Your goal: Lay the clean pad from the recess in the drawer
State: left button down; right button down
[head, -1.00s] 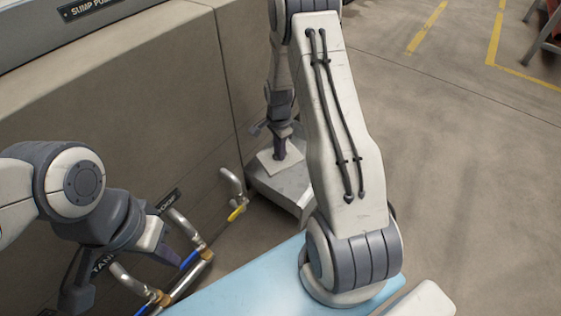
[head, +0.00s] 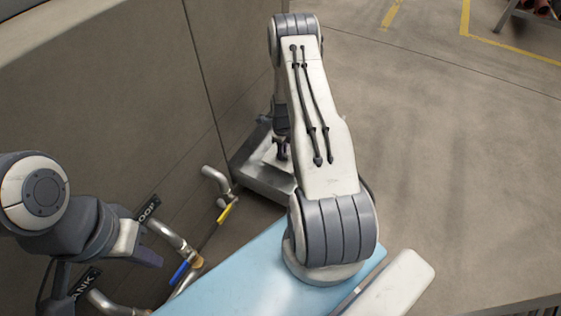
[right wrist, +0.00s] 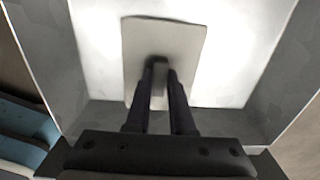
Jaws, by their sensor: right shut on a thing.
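The clean pad (right wrist: 190,40) is a flat, pale grey-white rectangle in the right wrist view. My right gripper (right wrist: 160,65) is shut on its near part. The pad is over the bright floor of the open drawer (right wrist: 90,120), within its grey walls; I cannot tell if it touches the floor. In the head view the metal drawer (head: 250,182) stands out by the panel, and my right gripper (head: 281,150) is over it, partly hidden by my right arm. My left gripper (head: 105,283) is empty and open near the pipes at lower left.
Bent metal pipes with a yellow valve handle (head: 228,211) and a blue valve handle (head: 180,272) stick out from the large tan panel (head: 110,90), between my left gripper and the drawer. Open concrete floor (head: 440,150) lies to the right.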

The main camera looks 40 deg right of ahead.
notch_tip(320, 180, down, 4)
jog(key=shift+f+b, duration=0.2)
jog(key=shift+b, duration=0.9)
jog(key=shift+r, duration=0.1)
jog(key=c, duration=1.2)
grip_release()
jog(key=shift+f, duration=0.2)
jog(key=o, duration=0.4)
